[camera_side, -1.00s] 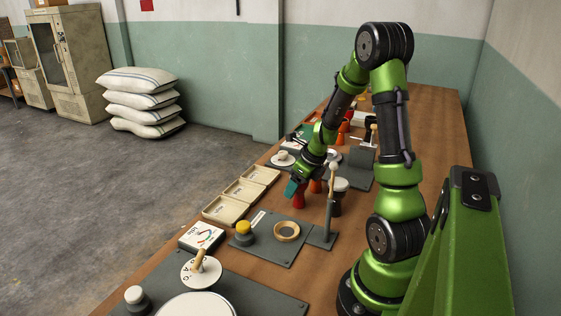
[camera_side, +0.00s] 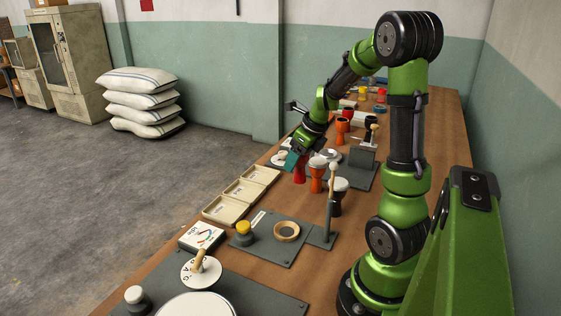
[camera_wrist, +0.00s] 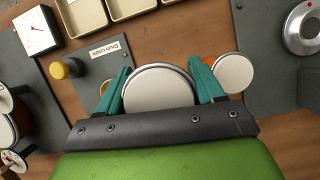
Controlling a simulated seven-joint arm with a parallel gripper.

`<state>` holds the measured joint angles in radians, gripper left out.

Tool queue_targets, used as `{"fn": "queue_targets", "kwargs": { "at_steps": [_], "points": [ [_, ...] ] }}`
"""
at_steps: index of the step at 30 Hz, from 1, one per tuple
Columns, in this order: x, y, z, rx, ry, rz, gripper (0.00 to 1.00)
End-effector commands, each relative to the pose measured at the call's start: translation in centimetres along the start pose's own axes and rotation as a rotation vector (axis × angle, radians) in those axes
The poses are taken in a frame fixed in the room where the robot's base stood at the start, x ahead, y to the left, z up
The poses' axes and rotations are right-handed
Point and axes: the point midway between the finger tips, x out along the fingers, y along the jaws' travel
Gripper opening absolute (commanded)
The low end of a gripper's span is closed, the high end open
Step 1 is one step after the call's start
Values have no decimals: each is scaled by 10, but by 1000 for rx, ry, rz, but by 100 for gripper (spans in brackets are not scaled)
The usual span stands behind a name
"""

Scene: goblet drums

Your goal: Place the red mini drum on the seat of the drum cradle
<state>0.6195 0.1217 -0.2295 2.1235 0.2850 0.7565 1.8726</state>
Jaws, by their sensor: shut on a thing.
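The red mini drum (camera_side: 299,173) is between the teal fingers of my gripper (camera_side: 294,161), held above the table. In the wrist view its pale round head (camera_wrist: 158,90) fills the gap between the fingers (camera_wrist: 160,88); its lower body is hidden. The drum cradle is a grey plate (camera_side: 268,248) with a tan ring seat (camera_side: 286,231), nearer the side camera than my gripper. In the wrist view the plate's "Drum cradle" label (camera_wrist: 109,50) shows, and the ring (camera_wrist: 104,87) is mostly hidden behind the left finger.
An upright post with a pale knob (camera_side: 331,205) rises at the cradle's right. A yellow button (camera_side: 243,228) sits on its left. Shallow trays (camera_side: 226,209) line the left edge.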

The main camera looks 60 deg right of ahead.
Motion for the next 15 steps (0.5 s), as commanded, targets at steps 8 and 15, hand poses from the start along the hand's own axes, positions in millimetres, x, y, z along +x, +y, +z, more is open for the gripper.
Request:
{"fn": "queue_targets", "kwargs": {
  "at_steps": [8,15],
  "points": [
    [-22,56,6,-259,8,111,35],
    [-33,115,-16,-697,21,293,35]
  ]
}}
